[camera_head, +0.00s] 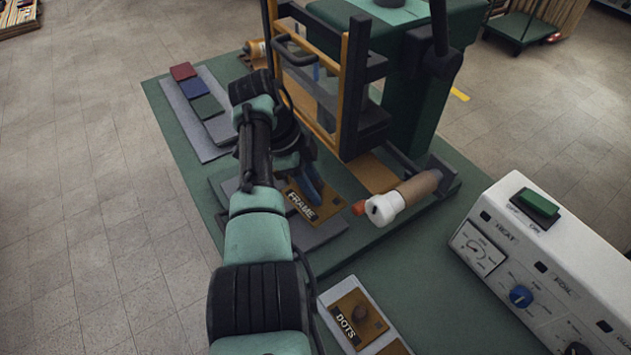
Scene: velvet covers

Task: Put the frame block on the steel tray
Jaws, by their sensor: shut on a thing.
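A flat grey plate (327,232), which may be the steel tray, shows under and around the block. I cannot tell whether the block touches it.
A grey strip (212,132) holds red, blue and green swatches. A green press with an orange frame (350,75) stands close behind my gripper. A white-capped roller (403,196) lies to the right. A DOTS block (357,316) sits in front, beside a white control box (545,270).

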